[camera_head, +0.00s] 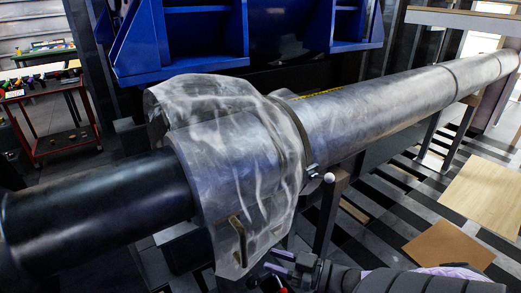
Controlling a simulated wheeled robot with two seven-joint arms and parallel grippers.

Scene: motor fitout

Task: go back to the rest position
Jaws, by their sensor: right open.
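My right arm (425,281) comes in along the bottom right edge. My right gripper (279,270) is at the bottom edge, just below the lower rim of the translucent wrap, open and with nothing seen between its fingers. Its tips are small and partly cut off by the frame edge. My left gripper is not in view.
A long grey motor tube (385,108) crosses the view, with a dark cylinder (95,208) at left. Translucent wrap (225,140) covers the joint. A blue frame (185,40) stands behind. A red cart (60,95) is far left. Flat boards (485,195) lie on the right floor.

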